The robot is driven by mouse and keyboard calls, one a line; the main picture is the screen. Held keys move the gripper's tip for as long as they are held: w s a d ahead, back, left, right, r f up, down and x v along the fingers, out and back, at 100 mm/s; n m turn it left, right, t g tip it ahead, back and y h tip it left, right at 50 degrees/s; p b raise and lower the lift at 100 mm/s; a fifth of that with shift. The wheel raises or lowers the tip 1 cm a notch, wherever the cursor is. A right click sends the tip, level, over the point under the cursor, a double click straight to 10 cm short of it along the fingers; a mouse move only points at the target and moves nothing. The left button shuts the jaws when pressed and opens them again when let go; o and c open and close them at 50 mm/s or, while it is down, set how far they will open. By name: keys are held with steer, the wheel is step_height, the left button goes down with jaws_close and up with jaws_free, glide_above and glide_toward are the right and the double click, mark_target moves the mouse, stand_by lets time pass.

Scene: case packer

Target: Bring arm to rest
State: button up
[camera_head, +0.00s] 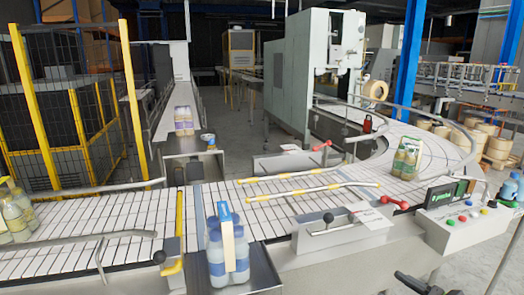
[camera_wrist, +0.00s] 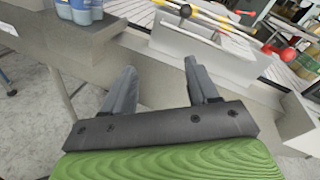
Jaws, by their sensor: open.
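My gripper (camera_wrist: 160,88) shows in the wrist view, its two grey fingers spread apart with nothing between them. It hangs in front of the grey side of the conveyor frame (camera_wrist: 155,60), and I cannot tell the exact gap. In the head view, a dark end of what looks like my arm (camera_head: 428,284) shows at the bottom right. The rest of the arm is out of view there.
A bottle pack (camera_head: 229,255) with a blue handle stands on a metal side shelf; its base shows in the wrist view (camera_wrist: 80,10). More packs stand on the belt at left (camera_head: 15,215) and right (camera_head: 407,158). A control box (camera_head: 460,222) with coloured buttons and red-knobbed levers (camera_head: 394,202) stick out nearby.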

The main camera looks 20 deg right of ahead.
steer(key=w+a+f+n+g, duration=0.1)
steer(key=a+f+n+g, duration=0.1)
steer(key=a+n+g, duration=0.45)
steer(key=w+a+f+n+g, duration=0.1)
steer(key=a+f+n+g, duration=0.15)
steer(key=a+n, duration=0.65)
steer(key=s+a+r+n+h, duration=0.2)
steer(key=s+a+r+n, duration=0.2)
steer(key=s+a+n, duration=0.1)
steer(key=s+a+r+n+g+h, duration=0.1)
steer(key=s+a+r+n+h, duration=0.1)
steer(key=s+a+r+n, duration=0.2)
steer(key=s+a+n, duration=0.1)
steer(key=s+n, duration=0.2)
steer(key=s, duration=0.2)
steer(key=shift+s+h+b, duration=0.3)
steer(key=shift+h+b, duration=0.1)
steer(key=shift+r, duration=0.1)
